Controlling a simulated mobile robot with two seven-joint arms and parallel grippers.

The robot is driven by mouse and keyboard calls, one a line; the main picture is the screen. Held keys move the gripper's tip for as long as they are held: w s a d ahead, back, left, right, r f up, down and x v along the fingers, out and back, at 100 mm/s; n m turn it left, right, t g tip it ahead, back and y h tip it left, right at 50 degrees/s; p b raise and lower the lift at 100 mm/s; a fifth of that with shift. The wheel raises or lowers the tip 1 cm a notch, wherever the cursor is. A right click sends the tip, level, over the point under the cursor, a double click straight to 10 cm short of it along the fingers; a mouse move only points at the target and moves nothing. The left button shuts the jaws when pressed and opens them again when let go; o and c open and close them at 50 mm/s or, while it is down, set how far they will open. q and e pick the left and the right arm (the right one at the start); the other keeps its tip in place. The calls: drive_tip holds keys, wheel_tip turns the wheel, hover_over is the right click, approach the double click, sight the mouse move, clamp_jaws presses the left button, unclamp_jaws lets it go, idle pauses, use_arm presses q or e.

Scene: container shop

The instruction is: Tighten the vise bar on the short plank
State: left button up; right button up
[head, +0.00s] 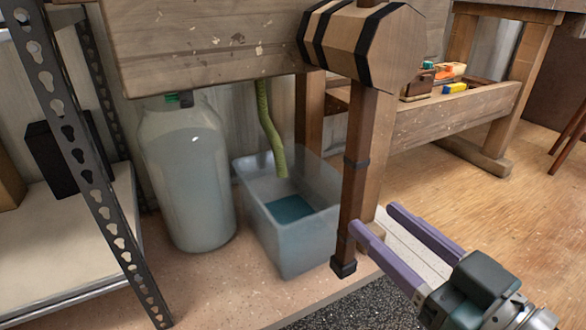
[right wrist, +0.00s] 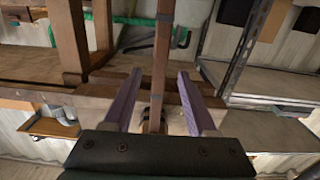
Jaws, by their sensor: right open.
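The vise bar (head: 360,160) is a long brown wooden bar with black bands. It hangs nearly upright from a wooden block with black straps (head: 385,45) at the front of the workbench. My right gripper (head: 375,219) has two purple fingers, open and empty, close to the bar's lower part. In the right wrist view, the bar (right wrist: 163,50) runs upright in the gap between the fingers (right wrist: 160,78). I cannot tell whether the fingertips reach past it. I cannot make out the short plank for certain. My left gripper is not in view.
A large clear jug (head: 187,180) and a translucent blue bin (head: 290,240) stand under the bench, left of the bar. A green hose (head: 268,130) hangs above the bin. A metal shelf (head: 80,150) stands at the left. Open wooden floor (head: 500,220) lies to the right.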

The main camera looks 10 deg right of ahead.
sight(347, 148)
drive_tip(key=b+x, duration=0.4)
drive_tip(key=x, duration=0.5)
drive_tip(key=shift+w, duration=0.25)
drive_tip(key=shift+a, duration=0.15)
drive_tip(key=shift+c, duration=0.3)
clamp_jaws()
idle(0.6)
